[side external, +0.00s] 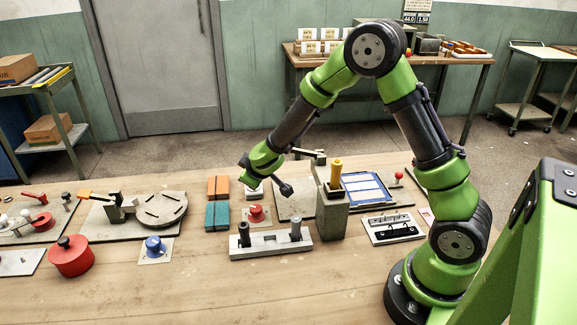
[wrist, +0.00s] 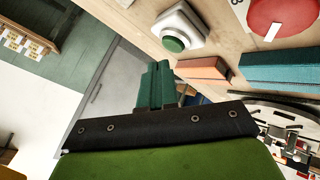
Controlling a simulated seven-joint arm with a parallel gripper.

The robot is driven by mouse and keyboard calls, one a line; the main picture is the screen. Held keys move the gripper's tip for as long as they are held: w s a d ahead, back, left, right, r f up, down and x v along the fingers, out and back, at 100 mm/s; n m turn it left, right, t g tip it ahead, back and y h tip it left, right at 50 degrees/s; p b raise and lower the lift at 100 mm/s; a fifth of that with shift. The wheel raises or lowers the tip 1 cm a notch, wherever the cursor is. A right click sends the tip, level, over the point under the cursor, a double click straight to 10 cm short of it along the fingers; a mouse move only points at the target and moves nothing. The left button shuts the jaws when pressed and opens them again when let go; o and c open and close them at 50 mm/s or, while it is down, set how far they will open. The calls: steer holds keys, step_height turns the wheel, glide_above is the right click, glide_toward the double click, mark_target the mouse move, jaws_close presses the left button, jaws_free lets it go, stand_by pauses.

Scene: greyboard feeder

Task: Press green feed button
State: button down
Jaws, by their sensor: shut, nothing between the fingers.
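The green feed button (wrist: 174,44) is a round green cap on a white square housing. It shows at the top of the wrist view, just beyond and to the right of the fingertips. In the side view its white housing (side external: 254,191) is on the table below the end of my arm, and the green cap is not clear there. My gripper (wrist: 158,68) is shut and empty, with its teal fingers together. The fingertips appear apart from the button; their exact height above it is hard to judge.
A red knob (side external: 257,212) on a white plate is close in front of the button. Orange blocks (side external: 218,186) and teal blocks (side external: 217,215) lie to its left. A grey upright block with a yellow handle (side external: 336,173) stands to its right.

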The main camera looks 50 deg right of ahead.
steer(key=shift+r, duration=2.55)
